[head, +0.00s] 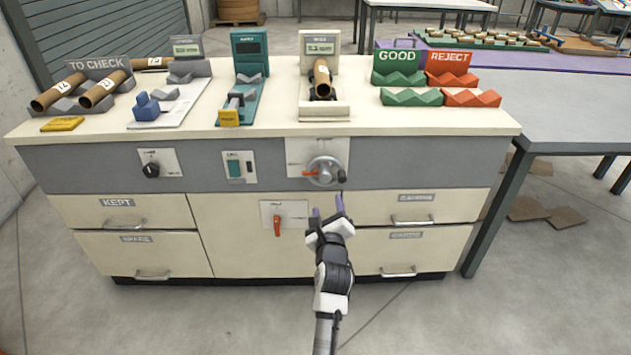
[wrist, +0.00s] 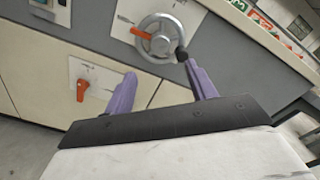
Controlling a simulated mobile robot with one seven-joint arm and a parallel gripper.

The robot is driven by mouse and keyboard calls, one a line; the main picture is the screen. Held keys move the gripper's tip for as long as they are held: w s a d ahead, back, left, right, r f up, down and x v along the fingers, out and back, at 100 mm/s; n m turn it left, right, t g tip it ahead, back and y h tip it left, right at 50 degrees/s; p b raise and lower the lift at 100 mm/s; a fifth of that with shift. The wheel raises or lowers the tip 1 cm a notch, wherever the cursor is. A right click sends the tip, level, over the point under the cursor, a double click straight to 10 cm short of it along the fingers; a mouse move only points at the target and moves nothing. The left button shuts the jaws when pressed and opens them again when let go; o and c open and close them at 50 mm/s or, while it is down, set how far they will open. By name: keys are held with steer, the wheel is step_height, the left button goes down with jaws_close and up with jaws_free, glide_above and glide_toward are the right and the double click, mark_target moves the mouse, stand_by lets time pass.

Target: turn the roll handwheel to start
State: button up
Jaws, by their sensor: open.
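The roll handwheel (head: 326,171) is a round silver wheel on a pale plate in the front panel of the bench. A dark knob sits on the right of its rim, and a red-orange pointer lies at its left. The wheel also shows in the wrist view (wrist: 160,38), with the dark knob close to the tip of the right finger. My gripper (head: 327,204) is open, with purple fingers, just below the wheel in the head view. Nothing is between its fingers (wrist: 160,85). Whether the right finger touches the knob I cannot tell.
A red lever switch (head: 277,222) is left of my gripper, below the wheel. A black knob (head: 151,170) and a teal switch (head: 240,167) are further left. Drawers with handles (head: 411,221) flank the front.

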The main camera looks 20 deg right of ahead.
mark_target(325, 178)
steer(key=x, duration=1.2)
steer(key=shift+w, duration=0.15)
steer(key=shift+c, duration=0.2)
steer(key=c, duration=0.9)
